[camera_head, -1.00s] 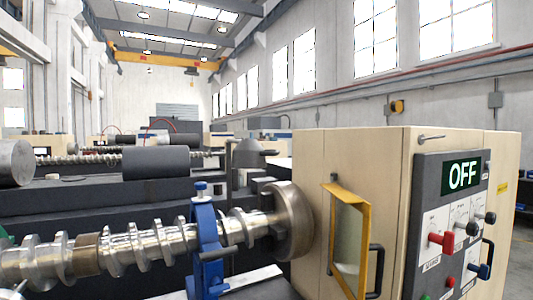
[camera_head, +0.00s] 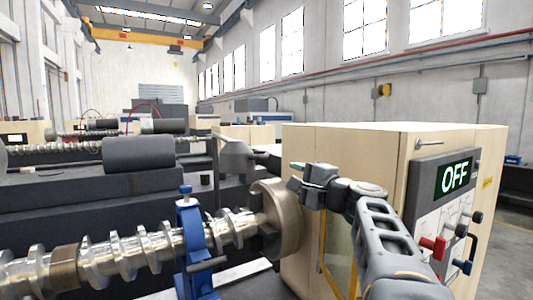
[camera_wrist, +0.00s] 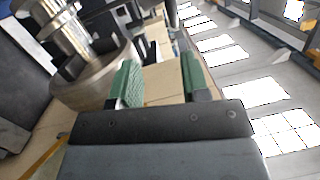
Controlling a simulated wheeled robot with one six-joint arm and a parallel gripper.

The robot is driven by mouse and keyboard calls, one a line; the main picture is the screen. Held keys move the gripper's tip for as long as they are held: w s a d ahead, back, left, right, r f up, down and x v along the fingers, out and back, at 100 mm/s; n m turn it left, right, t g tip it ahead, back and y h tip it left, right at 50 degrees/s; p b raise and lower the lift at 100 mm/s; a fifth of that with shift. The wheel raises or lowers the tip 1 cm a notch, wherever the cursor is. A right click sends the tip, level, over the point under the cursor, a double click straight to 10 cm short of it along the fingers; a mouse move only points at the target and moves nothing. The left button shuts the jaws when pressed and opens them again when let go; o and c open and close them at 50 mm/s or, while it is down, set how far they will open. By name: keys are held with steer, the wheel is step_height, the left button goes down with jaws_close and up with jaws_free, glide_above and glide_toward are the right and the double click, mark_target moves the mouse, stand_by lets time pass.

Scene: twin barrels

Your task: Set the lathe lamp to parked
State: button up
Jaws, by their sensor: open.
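A grey cone-shaped thing on a thin post, which looks like the lathe lamp (camera_head: 236,156), stands behind the chuck in the head view. Its head points down and to the right. My gripper (camera_head: 297,176) is in front of the cream headstock, to the right of the lamp and apart from it in the picture. In the wrist view the green-padded fingers of my gripper (camera_wrist: 163,85) are spread with nothing between them. I cannot pick out the lamp with certainty in the wrist view.
The round chuck (camera_head: 284,220) holds a long steel screw (camera_head: 140,255) below my gripper, with a blue steady rest (camera_head: 190,240) around it. The headstock (camera_head: 345,150) carries a control panel (camera_head: 450,205) reading OFF, with red, black and blue handles. Open air lies above the bed.

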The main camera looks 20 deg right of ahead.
mark_target(266, 153)
steer(key=shift+t, duration=0.3)
steer(key=shift+d+r+p+x, duration=0.2)
steer(key=shift+p+x, duration=0.8)
steer(key=shift+x, duration=1.25)
steer(key=shift+d+r+p+x, duration=0.15)
steer(key=shift+p+x, duration=0.8)
steer(key=shift+x, duration=1.35)
steer(key=shift+d+r+p+x, duration=0.1)
steer(key=shift+r+p+x, duration=0.15)
steer(key=shift+p+x, duration=1.4)
steer(key=shift+w+a+r+b, duration=0.1)
steer(key=shift+w+a+b, duration=0.05)
steer(key=shift+w+b, duration=0.5)
jaws_close()
